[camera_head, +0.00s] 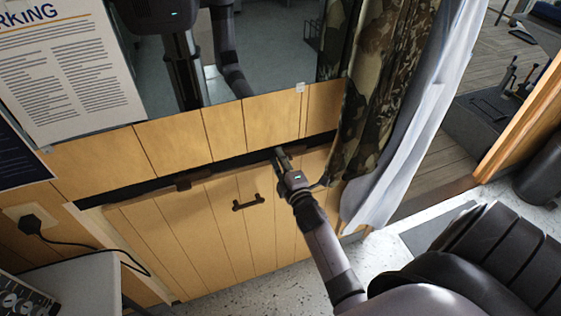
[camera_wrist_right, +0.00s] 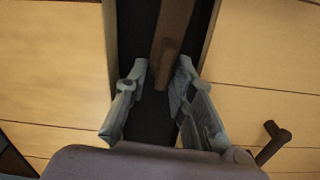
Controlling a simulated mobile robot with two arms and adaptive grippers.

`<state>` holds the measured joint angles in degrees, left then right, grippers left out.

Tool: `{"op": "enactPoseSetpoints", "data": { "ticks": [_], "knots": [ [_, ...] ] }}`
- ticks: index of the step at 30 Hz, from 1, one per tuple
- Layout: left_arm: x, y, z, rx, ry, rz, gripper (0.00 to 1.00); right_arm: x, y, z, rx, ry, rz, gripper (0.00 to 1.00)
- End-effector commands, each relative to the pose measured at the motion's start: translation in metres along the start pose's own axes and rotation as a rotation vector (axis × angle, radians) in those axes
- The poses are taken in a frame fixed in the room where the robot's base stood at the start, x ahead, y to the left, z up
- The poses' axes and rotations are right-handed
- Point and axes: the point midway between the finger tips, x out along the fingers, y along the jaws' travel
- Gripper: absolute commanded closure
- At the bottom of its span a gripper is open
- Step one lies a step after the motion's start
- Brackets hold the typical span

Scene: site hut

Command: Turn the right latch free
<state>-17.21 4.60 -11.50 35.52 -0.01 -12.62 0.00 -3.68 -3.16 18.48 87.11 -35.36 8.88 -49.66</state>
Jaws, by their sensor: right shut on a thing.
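The right latch (camera_wrist_right: 172,40) is a brown bar lying along the dark gap above the wooden panel (camera_head: 200,232), seen in the right wrist view. Its near end is between the fingers of my right gripper (camera_wrist_right: 161,72), which is shut on it. In the head view my right gripper (camera_head: 280,155) is at the panel's top edge, right of the dark handle (camera_head: 249,201), and covers most of the latch. A similar brown latch (camera_head: 183,184) is further left on the same edge. My left gripper is in neither view.
A mirror-like pane (camera_head: 265,55) is above the planked wall strip. A camouflage curtain (camera_head: 375,75) and a white cloth (camera_head: 425,115) hang just right of my right gripper. A plug with a cable (camera_head: 32,224) is at the left. A black padded seat (camera_head: 480,260) stands at lower right.

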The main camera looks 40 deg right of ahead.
Motion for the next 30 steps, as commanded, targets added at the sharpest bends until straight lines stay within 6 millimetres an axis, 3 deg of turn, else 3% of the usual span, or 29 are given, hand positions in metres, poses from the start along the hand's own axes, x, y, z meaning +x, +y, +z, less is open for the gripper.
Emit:
{"op": "enactPoseSetpoints", "data": {
  "ticks": [9,25,26,30],
  "knots": [
    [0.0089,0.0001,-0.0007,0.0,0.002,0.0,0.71,-0.0007,-0.0042,-0.0002,-0.118,0.001,-0.003,1.0],
    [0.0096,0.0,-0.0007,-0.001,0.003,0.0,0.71,-0.0008,-0.0045,0.0001,-0.147,0.001,-0.005,1.0],
    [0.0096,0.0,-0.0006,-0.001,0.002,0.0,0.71,-0.0009,-0.0045,0.0001,-0.148,0.001,-0.005,0.76],
    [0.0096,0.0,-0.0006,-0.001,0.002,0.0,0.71,-0.0008,-0.0043,0.0001,-0.145,0.0,-0.004,0.71]
  ]
}}
